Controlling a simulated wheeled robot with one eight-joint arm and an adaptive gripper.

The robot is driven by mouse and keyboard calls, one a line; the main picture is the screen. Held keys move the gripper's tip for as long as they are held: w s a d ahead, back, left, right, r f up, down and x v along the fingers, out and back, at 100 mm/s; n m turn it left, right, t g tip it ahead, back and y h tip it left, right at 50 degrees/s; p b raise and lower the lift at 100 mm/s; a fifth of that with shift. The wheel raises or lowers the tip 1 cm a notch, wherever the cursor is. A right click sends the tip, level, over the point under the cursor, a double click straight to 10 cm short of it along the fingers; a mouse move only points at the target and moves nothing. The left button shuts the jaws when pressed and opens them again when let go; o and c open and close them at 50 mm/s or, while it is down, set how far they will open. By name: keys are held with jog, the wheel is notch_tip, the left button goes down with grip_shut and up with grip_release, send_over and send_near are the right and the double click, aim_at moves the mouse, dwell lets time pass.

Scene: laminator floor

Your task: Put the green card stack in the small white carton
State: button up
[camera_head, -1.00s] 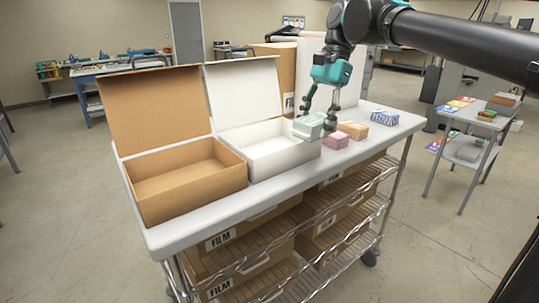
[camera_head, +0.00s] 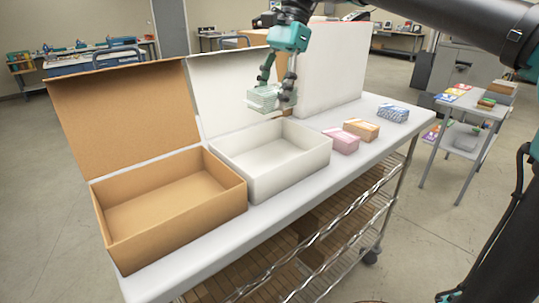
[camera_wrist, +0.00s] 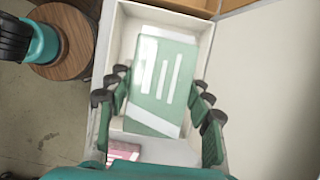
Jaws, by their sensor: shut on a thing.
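My gripper (camera_head: 276,88) is shut on the green card stack (camera_head: 262,98), a pale green block with white bands. It holds the stack in the air above the small white carton (camera_head: 255,190), near the carton's back side and open lid. The wrist view shows the green card stack (camera_wrist: 160,85) between the fingers, with the open white carton (camera_wrist: 207,50) around and below it in the picture. The carton's visible floor is bare in the head view.
An open brown carton (camera_head: 125,235) stands left of the white one. Pink (camera_head: 343,141), orange (camera_head: 361,129) and blue-patterned (camera_head: 393,113) stacks lie on the white cart top (camera_head: 385,150) to the right. A tall white box (camera_head: 325,65) stands behind.

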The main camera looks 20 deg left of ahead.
aim_at(267, 167)
notch_tip(267, 167, down, 16)
jog(key=shift+r, duration=0.1)
dwell(0.4)
jog(key=o, duration=1.3)
jog(key=v, duration=1.2)
jog(key=shift+d, duration=0.1)
